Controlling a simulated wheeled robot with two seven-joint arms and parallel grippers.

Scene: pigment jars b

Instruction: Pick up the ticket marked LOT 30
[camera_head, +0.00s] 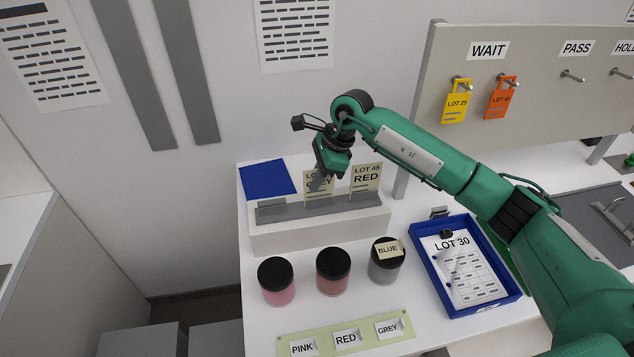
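Two cream tickets stand in a grey slotted holder (290,211) on a white block. The right ticket (366,180) reads LOT 45 RED. The left ticket (321,195) shows "LO" and part of GREY; its lot number is hidden behind my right gripper. My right gripper (322,181) points down at this left ticket, its fingertips overlapping the upper part in the picture. I cannot tell whether the fingers touch or grip it. The heading LOT 30 is readable on a white sheet (478,283) in a blue tray. My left gripper is not in view.
Three black-lidded jars, pink (277,281), red (332,271) and grey (386,262), stand in front of the holder; the grey one carries a BLUE label. A green label strip (372,337) lies nearer. Yellow LOT 25 (456,103) and orange (501,99) tags hang under WAIT.

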